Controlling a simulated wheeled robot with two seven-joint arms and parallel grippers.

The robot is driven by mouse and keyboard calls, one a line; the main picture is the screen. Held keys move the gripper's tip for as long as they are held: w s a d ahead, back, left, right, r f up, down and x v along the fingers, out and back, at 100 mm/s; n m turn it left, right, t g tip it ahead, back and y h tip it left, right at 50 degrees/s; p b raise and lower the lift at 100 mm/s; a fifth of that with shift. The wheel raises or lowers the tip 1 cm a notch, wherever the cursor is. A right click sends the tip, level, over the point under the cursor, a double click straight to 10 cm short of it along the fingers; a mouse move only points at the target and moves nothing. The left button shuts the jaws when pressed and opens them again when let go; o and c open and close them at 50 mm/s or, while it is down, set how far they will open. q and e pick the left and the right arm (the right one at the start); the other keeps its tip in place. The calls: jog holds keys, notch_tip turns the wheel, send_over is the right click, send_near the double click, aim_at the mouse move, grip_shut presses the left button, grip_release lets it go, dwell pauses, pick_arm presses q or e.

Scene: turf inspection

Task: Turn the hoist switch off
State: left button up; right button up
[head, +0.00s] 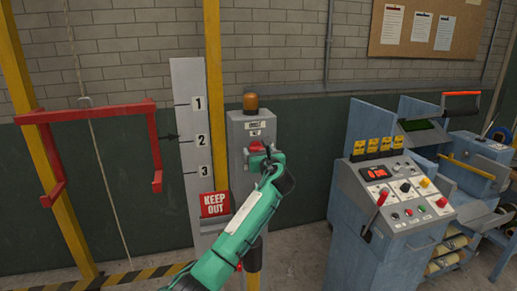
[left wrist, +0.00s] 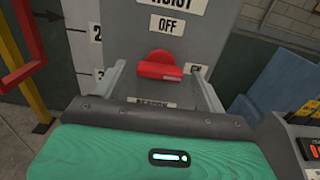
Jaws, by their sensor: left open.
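The hoist switch is a red knob with a short bar, on a grey control box (head: 238,128) in the middle of the head view. My left gripper (head: 265,155), on a green arm, is at the box front and partly covers the switch in the head view. Its jaws are open, one finger on each side of the switch. Contact cannot be told. My right gripper is not in view.
An orange beacon (head: 250,102) tops the box. A numbered grey board (head: 186,90) and a red KEEP OUT sign (head: 214,204) stand left of it. A red frame (head: 95,112) hangs farther left. A blue control console (head: 352,215) stands to the right.

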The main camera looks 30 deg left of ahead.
pick_arm(q)
jog(key=shift+w+a, duration=0.35)
jog(key=shift+a, duration=0.05)
jog(key=c, duration=1)
